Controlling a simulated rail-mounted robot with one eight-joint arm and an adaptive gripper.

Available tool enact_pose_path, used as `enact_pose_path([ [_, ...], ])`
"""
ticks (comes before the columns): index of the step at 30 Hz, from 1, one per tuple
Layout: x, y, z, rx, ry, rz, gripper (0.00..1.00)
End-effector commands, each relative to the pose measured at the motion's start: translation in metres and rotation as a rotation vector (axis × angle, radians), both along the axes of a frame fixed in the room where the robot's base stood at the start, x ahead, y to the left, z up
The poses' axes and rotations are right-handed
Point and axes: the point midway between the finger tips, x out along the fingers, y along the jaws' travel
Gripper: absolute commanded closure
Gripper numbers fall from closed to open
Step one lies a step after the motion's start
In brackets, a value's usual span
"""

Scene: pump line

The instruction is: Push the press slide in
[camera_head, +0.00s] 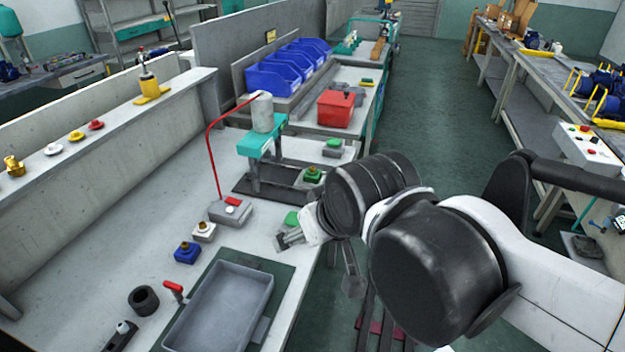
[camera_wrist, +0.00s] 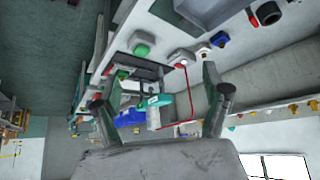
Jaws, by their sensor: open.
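The press (camera_head: 262,143) has a teal frame and a grey cylinder on top and stands on the bench. A dark track (camera_head: 262,188) runs under it. What looks like the press slide (camera_head: 312,180), a grey block carrying a green part with a brass top, sits at the track's right end, outside the frame. My gripper (camera_head: 320,262) is open and empty at the bench's front edge, nearer the camera than the slide and apart from it. In the wrist view, my gripper (camera_wrist: 160,98) shows two spread fingers, with the press (camera_wrist: 154,103) between them.
A green button (camera_head: 292,218) is partly behind my gripper. A grey box with a red part (camera_head: 232,211), white (camera_head: 204,231) and blue (camera_head: 187,252) fittings and a grey tray (camera_head: 222,305) lie nearby. A red bin (camera_head: 336,108) stands farther back. The aisle floor is clear.

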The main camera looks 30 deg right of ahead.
Motion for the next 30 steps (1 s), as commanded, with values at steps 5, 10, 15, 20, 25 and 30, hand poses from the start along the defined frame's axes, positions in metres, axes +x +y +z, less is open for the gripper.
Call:
enact_pose_path([
  [5, 0.0, 0.0, 0.0, 0.0, 0.0, 0.0, 0.22],
  [10, 0.007, -0.003, 0.005, 0.006, 0.009, -0.014, 0.45],
  [15, 0.035, -0.014, 0.022, 0.034, 0.049, -0.068, 0.68],
  [20, 0.071, -0.03, 0.038, 0.068, 0.101, -0.137, 0.72],
  [25, 0.112, -0.051, 0.049, 0.108, 0.154, -0.21, 0.72],
  [30, 0.153, -0.076, 0.052, 0.146, 0.206, -0.282, 0.72],
])
